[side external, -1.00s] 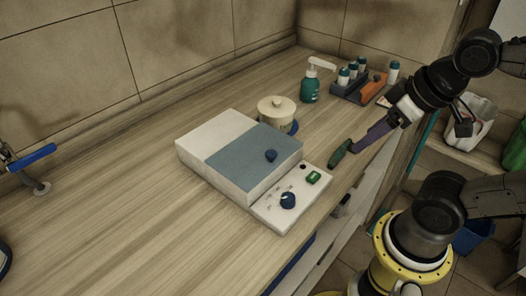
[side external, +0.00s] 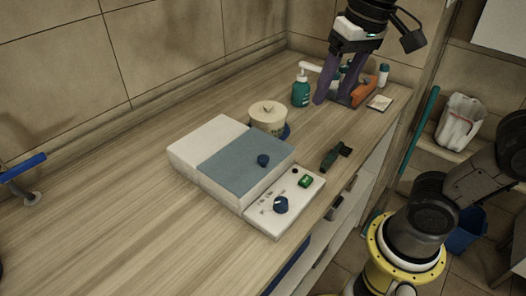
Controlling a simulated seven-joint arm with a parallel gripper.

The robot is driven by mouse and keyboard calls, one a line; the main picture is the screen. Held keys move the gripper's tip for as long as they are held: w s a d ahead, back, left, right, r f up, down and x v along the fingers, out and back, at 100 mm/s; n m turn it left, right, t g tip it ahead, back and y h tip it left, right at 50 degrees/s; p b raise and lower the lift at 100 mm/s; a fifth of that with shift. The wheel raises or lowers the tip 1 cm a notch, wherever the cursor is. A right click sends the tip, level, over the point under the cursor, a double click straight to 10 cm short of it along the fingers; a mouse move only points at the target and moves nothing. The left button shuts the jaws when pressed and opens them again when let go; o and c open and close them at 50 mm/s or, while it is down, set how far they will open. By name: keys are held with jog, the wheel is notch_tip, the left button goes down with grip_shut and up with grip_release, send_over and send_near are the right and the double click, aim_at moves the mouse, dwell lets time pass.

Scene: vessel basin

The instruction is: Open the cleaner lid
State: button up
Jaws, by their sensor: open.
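The cleaner (side external: 215,190) is a white box on the counter, with a control panel at its front right. Its blue-grey lid (side external: 240,160) lies flat and closed on top, with a small dark blue knob (side external: 263,160) near its right edge. The panel carries a blue dial (side external: 281,205) and a green switch (side external: 305,181). My gripper (side external: 335,95) has purple fingers spread apart and empty. It points down at the back right of the counter, well away from the lid, in front of a tray of bottles that it partly hides.
A cream lidded pot (side external: 268,118) stands close behind the cleaner. A teal pump bottle (side external: 301,91) is left of my gripper. A dark green tool (side external: 336,156) lies near the counter's front edge. The counter (side external: 110,210) is clear left of the cleaner.

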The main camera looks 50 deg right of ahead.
jog(key=g, duration=0.2)
send_over(263, 158)
jog(key=s+d, duration=0.2)
jog(key=d, duration=0.1)
jog(key=w+a+f+n, duration=0.1)
jog(key=w+a+f, duration=0.1)
jog(key=a, duration=0.1)
jog(key=shift+g, duration=0.3)
notch_tip(263, 158, down, 14)
jog(key=shift+r, duration=0.25)
grip_shut()
dwell(0.5)
